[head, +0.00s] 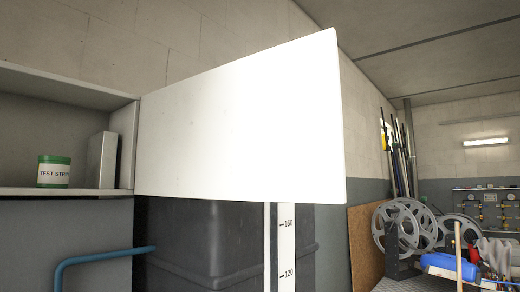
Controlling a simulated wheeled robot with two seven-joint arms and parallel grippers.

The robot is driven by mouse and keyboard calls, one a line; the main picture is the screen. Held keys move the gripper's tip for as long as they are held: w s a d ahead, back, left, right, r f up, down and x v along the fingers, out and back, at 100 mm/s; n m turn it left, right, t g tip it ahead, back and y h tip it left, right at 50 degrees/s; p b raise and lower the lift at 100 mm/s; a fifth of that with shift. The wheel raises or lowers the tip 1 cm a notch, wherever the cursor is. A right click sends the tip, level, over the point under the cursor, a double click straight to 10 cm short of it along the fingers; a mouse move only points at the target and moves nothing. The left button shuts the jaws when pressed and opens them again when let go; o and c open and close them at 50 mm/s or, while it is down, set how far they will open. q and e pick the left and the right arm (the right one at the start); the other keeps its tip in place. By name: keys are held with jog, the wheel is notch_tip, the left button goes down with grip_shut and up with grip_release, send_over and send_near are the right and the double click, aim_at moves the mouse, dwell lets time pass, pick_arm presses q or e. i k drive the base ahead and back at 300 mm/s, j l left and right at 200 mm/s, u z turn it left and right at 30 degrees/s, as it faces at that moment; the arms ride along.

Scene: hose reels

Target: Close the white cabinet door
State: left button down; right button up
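The white cabinet door (240,125) stands wide open in the middle of the head view. It is hinged at the right side of the cabinet (68,82) and swings out toward me, its free edge to the right. The open cabinet at the left holds a green and white tub marked "TEST STRIP" (54,172) and a grey box (102,160) on its shelf. Neither of my grippers shows in this view.
Below the door is a dark grey bin (200,240) beside a white measuring strip (286,245). A blue curved rail (100,255) is at lower left. Grey reels (405,225) and a blue object (448,266) are at the right. Space right of the door's free edge looks clear.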

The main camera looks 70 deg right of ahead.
aim_at(266, 126)
jog(key=k+l, duration=0.1)
jog(key=l, duration=0.5)
jog(key=k+l, duration=0.1)
jog(key=l, duration=0.55)
jog(key=k+l, duration=0.1)
jog(key=l, duration=0.5)
jog(key=k+l, duration=0.1)
jog(key=l, duration=0.55)
